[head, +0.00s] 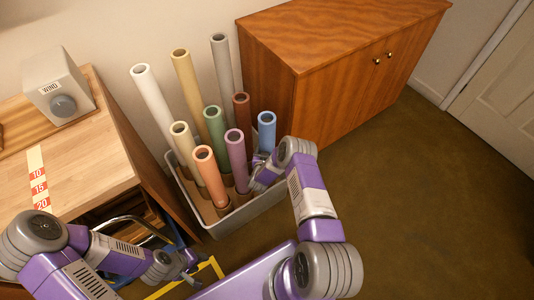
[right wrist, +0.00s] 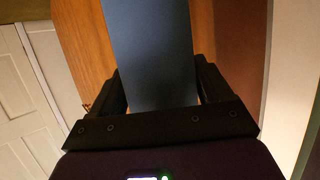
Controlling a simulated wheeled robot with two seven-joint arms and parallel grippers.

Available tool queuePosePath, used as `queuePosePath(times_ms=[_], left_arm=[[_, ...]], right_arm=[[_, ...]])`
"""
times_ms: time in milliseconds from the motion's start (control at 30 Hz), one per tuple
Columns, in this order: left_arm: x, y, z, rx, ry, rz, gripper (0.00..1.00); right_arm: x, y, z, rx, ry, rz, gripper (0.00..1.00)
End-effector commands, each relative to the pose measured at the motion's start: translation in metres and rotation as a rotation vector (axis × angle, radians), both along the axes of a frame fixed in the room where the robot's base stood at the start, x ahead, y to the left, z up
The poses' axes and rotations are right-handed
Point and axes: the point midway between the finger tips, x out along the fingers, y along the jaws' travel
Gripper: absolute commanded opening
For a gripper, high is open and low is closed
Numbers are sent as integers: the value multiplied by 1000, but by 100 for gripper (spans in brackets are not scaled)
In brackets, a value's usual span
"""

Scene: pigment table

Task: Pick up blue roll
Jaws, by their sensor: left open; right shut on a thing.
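The blue roll (head: 266,132) stands upright at the right end of a grey bin (head: 246,213) full of paper rolls. My right gripper (head: 260,165) is at the roll, its fingers mostly hidden by my own arm in the head view. In the right wrist view the blue roll (right wrist: 153,55) lies between the two fingers of my right gripper (right wrist: 160,95), which is shut on it. My left gripper (head: 188,272) is low at the bottom left, beside the table, open and away from the rolls.
An orange roll (head: 210,176), a purple roll (head: 237,160) and several others crowd the bin. A wooden cabinet (head: 335,60) stands behind it. A wooden table (head: 85,150) with a grey box (head: 58,88) is at left. The floor (head: 440,190) at right is clear.

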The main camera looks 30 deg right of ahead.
Motion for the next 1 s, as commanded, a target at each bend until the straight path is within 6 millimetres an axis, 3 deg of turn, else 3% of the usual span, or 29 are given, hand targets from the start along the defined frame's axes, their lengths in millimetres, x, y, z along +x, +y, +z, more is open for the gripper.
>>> queuePosePath(times_ms=[700, 1000], left_arm=[[0, 0, 52, 0, 0, 0, 42], [0, 0, 64, 0, 0, 0, 42]], right_arm=[[2, -1, 130, -4, -7, 1, 42], [2, -1, 167, -4, -7, 0, 42]])
